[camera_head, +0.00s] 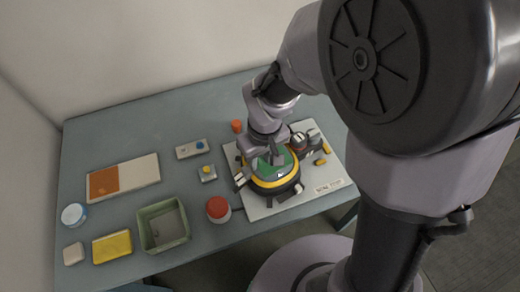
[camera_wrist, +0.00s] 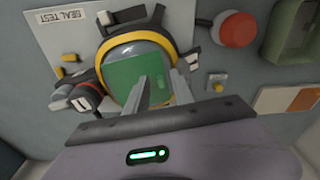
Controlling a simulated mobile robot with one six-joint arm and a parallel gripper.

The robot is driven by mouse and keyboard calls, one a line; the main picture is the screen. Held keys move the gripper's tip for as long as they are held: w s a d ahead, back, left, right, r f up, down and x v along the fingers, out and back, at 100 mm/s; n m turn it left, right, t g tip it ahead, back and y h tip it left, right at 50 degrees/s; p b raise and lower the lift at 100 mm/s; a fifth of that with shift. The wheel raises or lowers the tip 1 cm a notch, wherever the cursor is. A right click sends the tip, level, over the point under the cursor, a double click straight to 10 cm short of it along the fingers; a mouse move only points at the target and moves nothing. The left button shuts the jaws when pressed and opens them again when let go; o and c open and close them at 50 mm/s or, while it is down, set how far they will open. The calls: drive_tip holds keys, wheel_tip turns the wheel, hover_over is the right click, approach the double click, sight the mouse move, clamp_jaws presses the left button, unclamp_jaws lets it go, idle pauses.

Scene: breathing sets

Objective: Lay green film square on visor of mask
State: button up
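The mask (camera_head: 277,184) lies face up on a white board, with a yellow ring around its dark visor; the wrist view shows the mask's visor (camera_wrist: 146,47) too. The green film square (camera_wrist: 133,78) is over the visor inside the ring and looks flat against it; any small gap beneath cannot be judged. It also shows in the head view (camera_head: 287,160). The fingers hide part of the film and visor.
The white board (camera_head: 325,188) has a "SEAL TEST" label. A red knob (camera_head: 218,208) and a green bin (camera_head: 164,226) stand to the left. A tray (camera_head: 140,175) with an orange patch, a yellow block (camera_head: 112,246) and a white-lidded jar (camera_head: 74,215) are farther left.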

wheel_tip(320, 180, up, 13)
drive_tip(key=s+p, duration=0.1)
drive_tip(key=p, duration=0.4)
drive_tip(key=s+d+r+m+t+y, duration=0.1)
drive_tip(key=s+d+r+m+t, duration=0.3)
drive_tip(key=s+r+m, duration=0.5)
drive_tip(key=s+d+r, duration=0.1)
drive_tip(key=d+r, duration=0.1)
drive_tip(key=shift+s+d+m+t, duration=0.15)
drive_tip(key=shift+d+m+t, duration=0.15)
drive_tip(key=shift+t, duration=0.1)
wheel_tip(320, 180, down, 8)
drive_tip(key=b, duration=0.8)
drive_tip(key=shift+f, duration=0.1)
